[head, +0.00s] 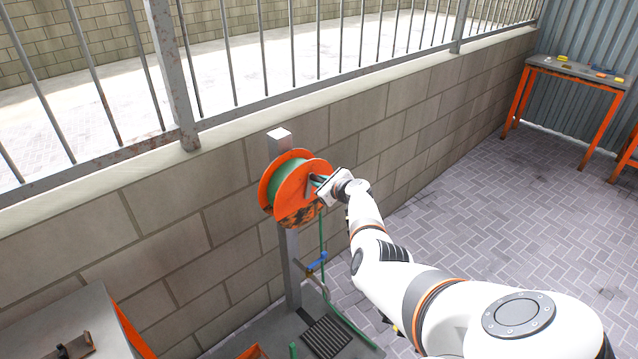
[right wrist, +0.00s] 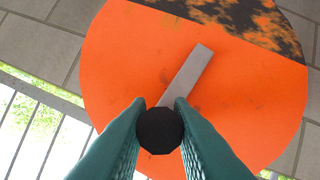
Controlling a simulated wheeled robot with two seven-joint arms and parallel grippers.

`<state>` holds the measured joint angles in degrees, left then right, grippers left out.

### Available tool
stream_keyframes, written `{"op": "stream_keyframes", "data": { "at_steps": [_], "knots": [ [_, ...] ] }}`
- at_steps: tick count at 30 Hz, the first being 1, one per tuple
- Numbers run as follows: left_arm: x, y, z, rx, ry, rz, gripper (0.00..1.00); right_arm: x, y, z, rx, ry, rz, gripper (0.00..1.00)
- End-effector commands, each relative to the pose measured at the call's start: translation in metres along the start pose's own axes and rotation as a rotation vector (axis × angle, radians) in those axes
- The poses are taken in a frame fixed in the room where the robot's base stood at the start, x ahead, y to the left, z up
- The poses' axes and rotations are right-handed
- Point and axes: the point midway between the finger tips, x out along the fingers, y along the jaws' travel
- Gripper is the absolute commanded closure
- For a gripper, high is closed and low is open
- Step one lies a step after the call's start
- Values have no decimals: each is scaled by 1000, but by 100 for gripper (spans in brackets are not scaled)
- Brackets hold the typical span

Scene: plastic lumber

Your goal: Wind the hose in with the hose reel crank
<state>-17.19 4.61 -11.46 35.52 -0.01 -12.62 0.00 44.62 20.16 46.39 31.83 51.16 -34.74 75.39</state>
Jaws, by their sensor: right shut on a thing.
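The hose reel (head: 284,180) is an orange spool with a green drum, mounted on a grey post (head: 291,262) by the block wall. Its orange side disc (right wrist: 230,115) fills much of the right wrist view. A grey crank arm (right wrist: 188,75) lies across the disc, with a dark round crank handle (right wrist: 160,130) at its lower end. My right gripper (head: 322,185) is at the reel's right face, its green fingers shut on the crank handle, as the right wrist view shows. The green hose (head: 322,240) hangs below the reel and runs onto the floor. My left gripper is not in view.
A blue tap (head: 317,262) sits on the post below the reel. A drain grate (head: 326,337) lies at its foot. A grey table (head: 62,325) stands at lower left. An orange-legged workbench (head: 575,70) stands far right. The paved floor between is clear.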

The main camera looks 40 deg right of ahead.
Motion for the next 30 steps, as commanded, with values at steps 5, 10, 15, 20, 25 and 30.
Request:
{"op": "stream_keyframes", "data": {
  "at_steps": [5, 10, 15, 20, 25, 30],
  "knots": [
    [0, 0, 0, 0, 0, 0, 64, 0, 0, 1, 3, -2, -1, 100],
    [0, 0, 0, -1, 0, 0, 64, 0, 0, 2, 2, -3, -1, 100],
    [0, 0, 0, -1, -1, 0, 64, 0, 0, 2, 1, -3, -1, 59],
    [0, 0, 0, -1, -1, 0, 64, 0, 0, 1, 1, -2, -1, 59],
    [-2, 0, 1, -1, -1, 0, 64, -2, 0, 0, 1, -2, -1, 59],
    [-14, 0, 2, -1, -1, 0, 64, -14, 0, -1, -1, -2, -2, 59]
  ]
}}
